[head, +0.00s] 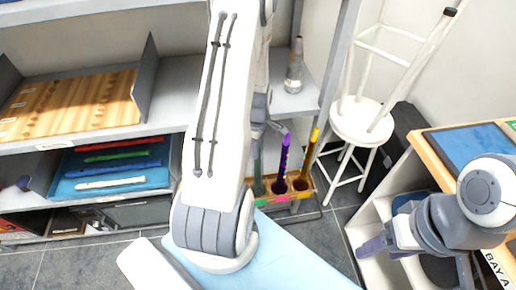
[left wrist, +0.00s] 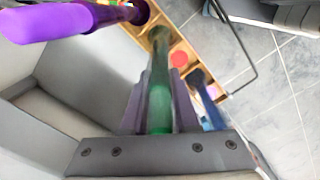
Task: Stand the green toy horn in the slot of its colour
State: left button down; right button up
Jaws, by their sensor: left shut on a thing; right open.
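The green toy horn (head: 257,165) is upright at the left end of the wooden slot rack (head: 296,193). My left gripper (head: 268,128) is shut on it. In the left wrist view the green horn (left wrist: 160,105) runs between the fingers of my left gripper (left wrist: 160,118), its far end at a compartment of the rack (left wrist: 187,47). I cannot tell whether it rests on the bottom. A purple horn (head: 284,155) and a yellow horn (head: 308,158) stand in the rack beside it. My right gripper (head: 376,246) is open and empty, low at the right.
A blue tray (head: 155,179) with several coloured flutes lies on the left shelf, below a wooden board (head: 75,105). A bottle (head: 294,68) stands on the shelf above the rack. A white stool (head: 362,118) stands to the right. The purple horn (left wrist: 40,22) is close to my left gripper.

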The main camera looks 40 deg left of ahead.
pick_arm(q)
jog(key=shift+f+b, duration=0.35)
jog(key=shift+f, duration=0.2)
jog(key=c, duration=0.6)
grip_release()
jog(key=shift+r, duration=0.1)
notch_tip(320, 180, up, 10)
jog(key=shift+r, duration=0.25)
